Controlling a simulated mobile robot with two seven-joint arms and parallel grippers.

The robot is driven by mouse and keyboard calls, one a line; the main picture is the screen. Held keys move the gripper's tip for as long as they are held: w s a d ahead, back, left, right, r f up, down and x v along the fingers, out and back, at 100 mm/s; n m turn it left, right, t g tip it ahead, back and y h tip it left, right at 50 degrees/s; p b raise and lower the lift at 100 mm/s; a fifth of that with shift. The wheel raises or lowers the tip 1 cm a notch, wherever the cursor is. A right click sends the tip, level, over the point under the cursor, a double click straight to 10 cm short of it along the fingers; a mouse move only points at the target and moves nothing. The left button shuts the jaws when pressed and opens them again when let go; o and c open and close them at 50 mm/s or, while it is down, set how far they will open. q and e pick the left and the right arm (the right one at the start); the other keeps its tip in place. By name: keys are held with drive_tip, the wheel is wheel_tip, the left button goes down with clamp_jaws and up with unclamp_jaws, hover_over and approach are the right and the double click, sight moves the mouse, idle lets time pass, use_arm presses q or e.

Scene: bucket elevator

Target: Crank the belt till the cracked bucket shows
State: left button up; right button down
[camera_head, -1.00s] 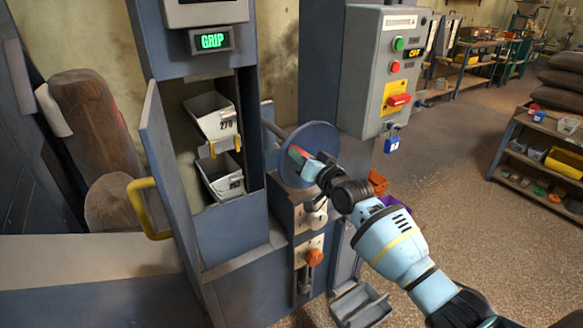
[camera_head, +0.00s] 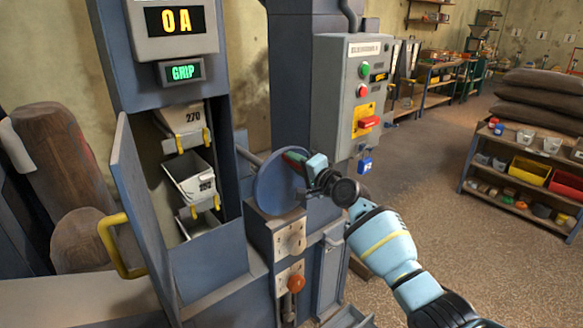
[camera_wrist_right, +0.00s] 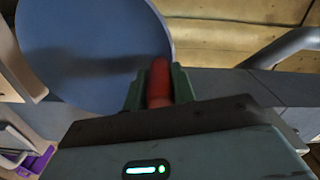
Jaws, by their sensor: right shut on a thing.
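My right gripper (camera_head: 300,160) is shut on the red crank handle, at the upper right part of the blue crank disc (camera_head: 272,190). In the right wrist view the red handle (camera_wrist_right: 159,82) sits between the two green fingers, in front of the disc. In the open elevator window, a pale bucket marked 270 (camera_head: 182,122) is near the top. A second pale bucket (camera_head: 188,178) is below it; its number is hard to read. Part of a third bucket (camera_head: 197,222) shows at the window's lower edge. I cannot make out a crack on any of them.
An open door with a yellow handle (camera_head: 112,245) stands left of the window. A lever with an orange knob (camera_head: 296,283) is below the disc. A grey control box (camera_head: 352,95) stands behind.

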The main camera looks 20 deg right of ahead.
drive_tip(key=shift+w+d+r+m, duration=0.1)
drive_tip(key=shift+d+r+m, duration=0.2)
drive_tip(key=shift+d, duration=0.15)
drive_tip(key=shift+f, duration=0.1)
use_arm(q)
drive_tip(key=shift+s+f, duration=0.1)
use_arm(e)
drive_tip(key=c, duration=1.1)
unclamp_jaws()
drive_tip(key=shift+f, duration=0.1)
drive_tip(key=shift+c, duration=0.2)
drive_tip(key=shift+s, duration=0.55)
use_arm(q)
drive_tip(key=shift+w+r+p, duration=0.3)
drive_tip(key=shift+r+p, duration=0.05)
drive_tip(key=shift+r, duration=0.15)
drive_tip(key=shift+w+r+p, duration=0.25)
drive_tip(key=shift+r+p, duration=0.1)
drive_tip(key=shift+r, duration=0.1)
use_arm(e)
drive_tip(key=v, duration=0.6)
drive_tip(key=shift+s+d, duration=0.25)
drive_tip(key=shift+s, duration=0.1)
drive_tip(key=shift+f, duration=0.1)
